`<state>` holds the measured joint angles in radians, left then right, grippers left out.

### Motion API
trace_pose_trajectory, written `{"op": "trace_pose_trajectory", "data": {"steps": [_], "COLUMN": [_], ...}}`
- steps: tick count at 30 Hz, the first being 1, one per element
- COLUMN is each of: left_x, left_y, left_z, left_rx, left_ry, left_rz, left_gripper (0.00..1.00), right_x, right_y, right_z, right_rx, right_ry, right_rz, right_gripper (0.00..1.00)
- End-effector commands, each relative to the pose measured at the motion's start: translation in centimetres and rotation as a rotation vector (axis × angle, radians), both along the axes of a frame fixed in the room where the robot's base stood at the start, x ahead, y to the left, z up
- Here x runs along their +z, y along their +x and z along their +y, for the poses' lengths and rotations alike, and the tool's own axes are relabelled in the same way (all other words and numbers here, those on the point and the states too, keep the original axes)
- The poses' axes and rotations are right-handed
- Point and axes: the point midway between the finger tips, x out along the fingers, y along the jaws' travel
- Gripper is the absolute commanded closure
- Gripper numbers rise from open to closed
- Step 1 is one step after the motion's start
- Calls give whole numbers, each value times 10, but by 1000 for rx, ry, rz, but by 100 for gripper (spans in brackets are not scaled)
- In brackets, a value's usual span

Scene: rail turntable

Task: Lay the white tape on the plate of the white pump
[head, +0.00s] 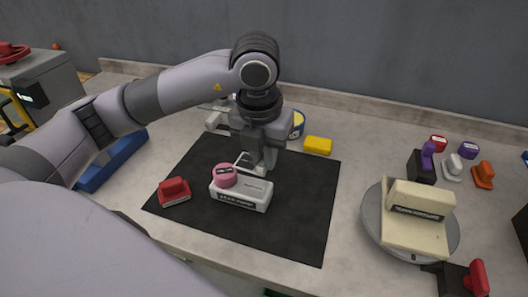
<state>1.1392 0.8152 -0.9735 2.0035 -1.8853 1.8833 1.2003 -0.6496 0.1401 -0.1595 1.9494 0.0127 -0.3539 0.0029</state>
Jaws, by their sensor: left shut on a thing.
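A white block-shaped unit (241,196) with a dark label on its front stands on the black mat. A pink round piece (224,176) with a dark label sits on its left part. I cannot tell for certain whether this unit is the white pump. My left gripper (256,167) points down at the back of the unit's top, just right of the pink piece. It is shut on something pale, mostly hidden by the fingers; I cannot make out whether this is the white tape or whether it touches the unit. My right gripper is not in view.
A red piece (174,191) lies left on the black mat (293,222). A yellow block (318,145) is behind the mat. At right, a cream labelled unit (414,226) stands on a round grey turntable (373,226). Several small coloured pieces stand behind it. The mat's right part is clear.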

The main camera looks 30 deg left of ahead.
Motion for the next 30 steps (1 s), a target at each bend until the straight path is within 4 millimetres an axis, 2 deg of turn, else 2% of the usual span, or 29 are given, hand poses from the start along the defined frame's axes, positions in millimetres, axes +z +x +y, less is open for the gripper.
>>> {"op": "trace_pose_trajectory", "data": {"steps": [5,21,30], "left_x": [1,-1,-21], "left_y": [0,0,0], "left_z": [0,0,0], "left_rx": [58,57,57], "left_ry": [0,0,0], "left_rz": [0,-5,-4], "left_gripper": [100,100,100], "right_x": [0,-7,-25], "right_y": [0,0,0], "right_z": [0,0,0], "right_rx": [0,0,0], "right_ry": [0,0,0], "right_rz": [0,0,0], "right_gripper": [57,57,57]}}
